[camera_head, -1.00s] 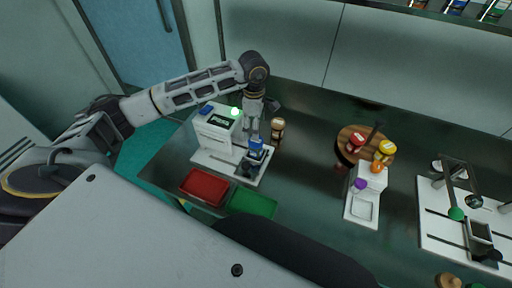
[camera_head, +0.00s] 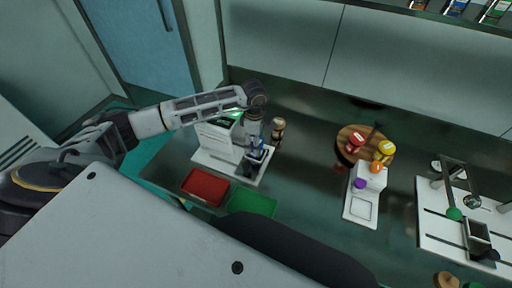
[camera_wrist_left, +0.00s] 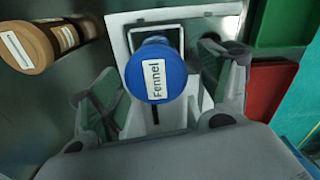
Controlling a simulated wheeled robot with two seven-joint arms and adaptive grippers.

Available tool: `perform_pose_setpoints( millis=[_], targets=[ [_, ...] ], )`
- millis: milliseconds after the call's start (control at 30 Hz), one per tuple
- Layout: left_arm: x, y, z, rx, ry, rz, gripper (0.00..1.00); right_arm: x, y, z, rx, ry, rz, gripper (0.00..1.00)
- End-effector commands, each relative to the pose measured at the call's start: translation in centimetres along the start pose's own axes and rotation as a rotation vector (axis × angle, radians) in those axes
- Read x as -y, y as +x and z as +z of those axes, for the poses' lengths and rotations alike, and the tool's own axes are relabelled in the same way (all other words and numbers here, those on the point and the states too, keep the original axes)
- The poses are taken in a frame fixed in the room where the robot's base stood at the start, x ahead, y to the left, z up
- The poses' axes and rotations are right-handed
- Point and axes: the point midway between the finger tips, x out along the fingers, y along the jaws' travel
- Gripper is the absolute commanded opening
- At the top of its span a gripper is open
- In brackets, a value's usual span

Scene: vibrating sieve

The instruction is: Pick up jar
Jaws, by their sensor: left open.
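A jar with a blue lid labelled "Fennel" (camera_wrist_left: 156,72) stands on a white platform at the machine; its blue lid (camera_head: 258,155) also shows small in the head view, partly covered by my gripper. My left gripper (camera_wrist_left: 158,92) is open above the jar. Its two fingers are spread to the left and right of the lid in the wrist view, with gaps on both sides. In the head view my left gripper (camera_head: 253,150) points down at the jar. My right gripper is not in view.
A brown-lidded jar (camera_head: 278,128) stands close beside. The white vibrating machine (camera_head: 214,135) is left of the jar. A red tray (camera_head: 205,187) and a green tray (camera_head: 253,202) lie in front. A round wooden stand (camera_head: 346,150) with jars and a scale (camera_head: 361,210) are to the right.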

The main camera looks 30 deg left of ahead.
Motion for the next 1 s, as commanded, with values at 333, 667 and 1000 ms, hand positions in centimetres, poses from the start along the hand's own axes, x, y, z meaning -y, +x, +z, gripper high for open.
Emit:
perform_pose_setpoints(
  millis=[333, 667, 1000],
  targets=[
    [0.0, 0.3, 0.1, 0.0, 0.001, -0.002, 0.78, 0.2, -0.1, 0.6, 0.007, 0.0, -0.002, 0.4],
    [-0.2, 3.5, 0.4, 0.0, 0.001, -0.003, 0.78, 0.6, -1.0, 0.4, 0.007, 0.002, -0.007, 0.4],
    [-0.3, 5.2, 0.4, 0.0, 0.001, 0.0, 0.78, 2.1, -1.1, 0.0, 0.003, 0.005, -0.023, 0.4]
  ],
)
